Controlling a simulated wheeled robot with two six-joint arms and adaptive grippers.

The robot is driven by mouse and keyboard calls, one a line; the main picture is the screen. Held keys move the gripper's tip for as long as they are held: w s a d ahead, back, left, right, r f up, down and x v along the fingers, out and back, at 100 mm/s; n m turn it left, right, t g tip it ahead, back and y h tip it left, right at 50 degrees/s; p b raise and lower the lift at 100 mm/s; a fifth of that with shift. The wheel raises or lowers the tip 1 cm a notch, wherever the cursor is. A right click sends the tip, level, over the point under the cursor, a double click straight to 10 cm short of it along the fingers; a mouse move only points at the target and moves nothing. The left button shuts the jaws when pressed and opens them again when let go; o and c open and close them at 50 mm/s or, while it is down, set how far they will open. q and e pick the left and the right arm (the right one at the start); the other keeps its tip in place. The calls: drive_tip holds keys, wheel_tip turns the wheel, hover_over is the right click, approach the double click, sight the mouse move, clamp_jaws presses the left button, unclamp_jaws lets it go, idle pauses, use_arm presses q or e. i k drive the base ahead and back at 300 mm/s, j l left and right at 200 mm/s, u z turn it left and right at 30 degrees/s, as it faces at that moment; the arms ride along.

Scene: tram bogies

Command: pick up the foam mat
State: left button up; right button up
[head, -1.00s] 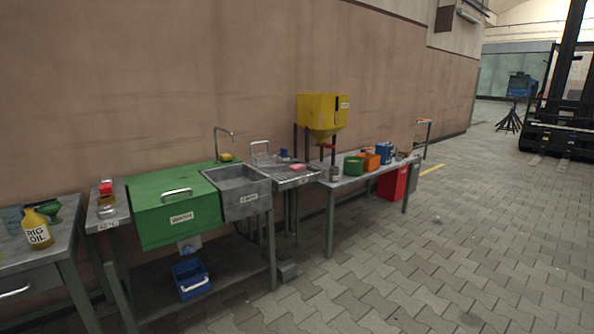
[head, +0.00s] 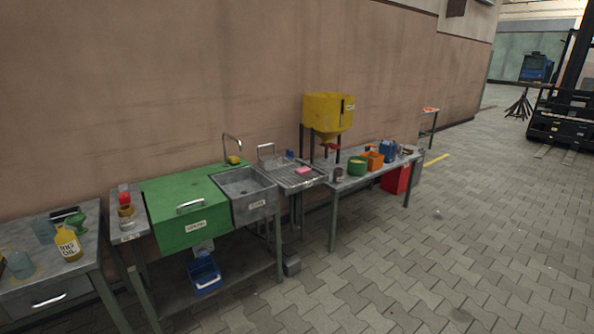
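I cannot make out a foam mat for certain in the head view. A small pink block (head: 304,171) lies on the ribbed metal drainboard (head: 290,180) right of the sink; I cannot tell what it is made of. Neither of my grippers shows in the view.
Along the wall stand a drawer table (head: 25,285) with a yellow oil bottle (head: 68,244), a green-lidded wash unit (head: 180,205), a sink (head: 246,188), and a yellow hopper (head: 328,112) over a bench. A blue crate (head: 204,277) sits below. The paved floor (head: 440,270) is clear.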

sight(303, 171)
drive_tip(key=i+u, duration=0.5)
drive_tip(key=i+l+u, duration=0.7)
drive_tip(key=i+l, duration=1.65)
drive_tip(key=i, duration=0.1)
